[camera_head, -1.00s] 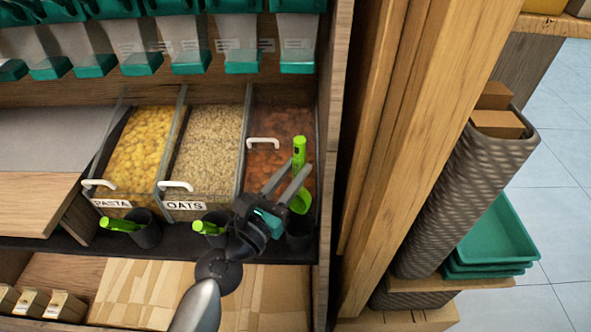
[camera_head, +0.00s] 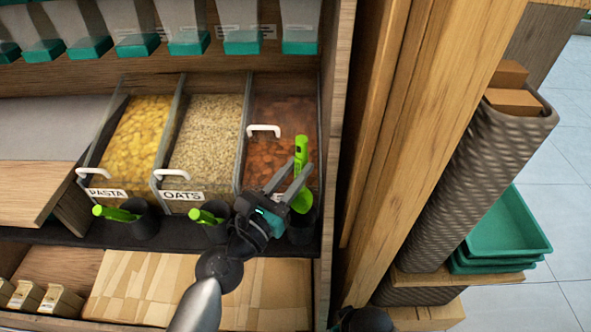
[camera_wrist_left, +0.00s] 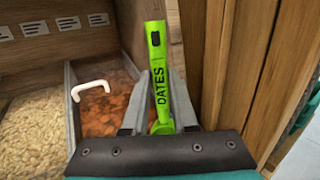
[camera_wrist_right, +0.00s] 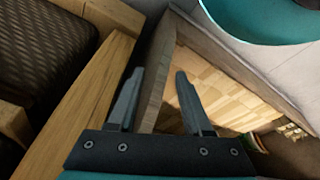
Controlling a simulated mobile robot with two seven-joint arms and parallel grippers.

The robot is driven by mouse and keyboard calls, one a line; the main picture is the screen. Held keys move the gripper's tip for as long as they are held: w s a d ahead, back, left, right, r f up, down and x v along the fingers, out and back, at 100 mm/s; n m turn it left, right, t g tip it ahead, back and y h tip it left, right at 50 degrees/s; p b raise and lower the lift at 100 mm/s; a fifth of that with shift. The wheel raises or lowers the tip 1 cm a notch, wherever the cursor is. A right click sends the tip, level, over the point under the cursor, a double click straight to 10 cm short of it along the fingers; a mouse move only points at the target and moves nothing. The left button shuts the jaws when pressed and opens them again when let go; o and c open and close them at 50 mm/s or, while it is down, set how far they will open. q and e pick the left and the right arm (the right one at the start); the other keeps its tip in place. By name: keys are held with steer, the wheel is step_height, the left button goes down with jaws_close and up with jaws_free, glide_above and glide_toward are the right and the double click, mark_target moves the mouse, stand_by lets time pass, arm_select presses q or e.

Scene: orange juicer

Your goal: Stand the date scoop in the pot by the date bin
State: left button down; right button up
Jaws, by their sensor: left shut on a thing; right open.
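The green date scoop (camera_head: 301,155) is held upright in my left gripper (camera_head: 294,174), handle up and bowl down. In the left wrist view the scoop's handle (camera_wrist_left: 157,70) reads DATES and stands between the shut fingers (camera_wrist_left: 159,92). The scoop's bowl shows at the mouth of the dark pot (camera_head: 301,229) in front of the date bin (camera_head: 282,112); I cannot tell whether it is inside or above the rim. My gripper and wrist partly hide the pot and the bin's front. My right gripper (camera_wrist_right: 158,80) is open and empty, low by wooden panels.
Pasta bin (camera_head: 142,125) and oats bin (camera_head: 207,125) stand left of the date bin, each with a pot and green scoop in front. A wooden side panel (camera_head: 335,130) closes the shelf at the right. Dispensers (camera_head: 242,40) hang above.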

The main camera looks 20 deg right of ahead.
mark_target(298, 202)
steer(key=shift+w+r+t+b, duration=1.15)
steer(key=shift+r+b, duration=1.55)
steer(key=shift+r, duration=2.7)
arm_select(q)
step_height(298, 202, down, 9)
steer(key=b, duration=0.3)
steer(key=shift+r, duration=0.1)
steer(key=shift+f+b, duration=0.35)
steer(key=shift+f, duration=0.35)
arm_select(e)
steer(key=w+a+r+t+y, duration=0.1)
steer(key=w+a+t+y, duration=0.3)
steer(key=a, duration=0.4)
steer(key=shift+w+r+t, duration=0.15)
steer(key=shift+w+t, duration=0.65)
steer(key=shift+t, duration=0.25)
steer(key=shift+a, duration=0.1)
arm_select(q)
steer(key=c, duration=0.6)
jaws_free()
